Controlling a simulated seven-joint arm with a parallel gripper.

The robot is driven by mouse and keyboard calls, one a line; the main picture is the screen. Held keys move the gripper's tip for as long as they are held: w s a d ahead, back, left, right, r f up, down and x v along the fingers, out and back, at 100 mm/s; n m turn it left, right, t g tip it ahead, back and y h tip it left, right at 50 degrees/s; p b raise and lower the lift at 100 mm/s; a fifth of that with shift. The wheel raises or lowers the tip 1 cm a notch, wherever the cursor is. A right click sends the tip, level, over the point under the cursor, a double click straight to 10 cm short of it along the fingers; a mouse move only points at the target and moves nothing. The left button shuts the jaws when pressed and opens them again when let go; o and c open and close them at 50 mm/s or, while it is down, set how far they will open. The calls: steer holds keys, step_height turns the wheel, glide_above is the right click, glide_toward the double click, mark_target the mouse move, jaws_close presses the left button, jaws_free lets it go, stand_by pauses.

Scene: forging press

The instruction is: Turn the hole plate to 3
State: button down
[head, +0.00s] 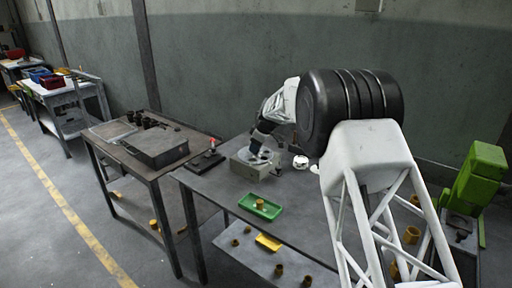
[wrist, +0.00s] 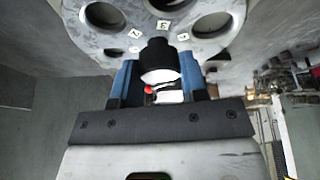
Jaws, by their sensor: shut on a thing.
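The hole plate (wrist: 205,45) is a grey disc with large round holes and small white number tags, filling the top of the wrist view.
The box stands on a grey table (head: 225,195). A green tray (head: 262,206) with a yellow piece lies in front of it. A black base with a red-tipped lever (head: 206,160) stands to its left.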

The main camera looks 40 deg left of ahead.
mark_target(263, 155)
steer(key=shift+n, duration=0.6)
steer(key=c, duration=0.6)
jaws_free()
steer(key=shift+c, duration=0.2)
steer(key=shift+r, duration=0.1)
steer(key=v, duration=0.7)
steer(key=shift+w+r, duration=0.2)
steer(key=shift+r, duration=0.05)
steer(key=shift+d, duration=0.1)
steer(key=shift+d+r, duration=0.1)
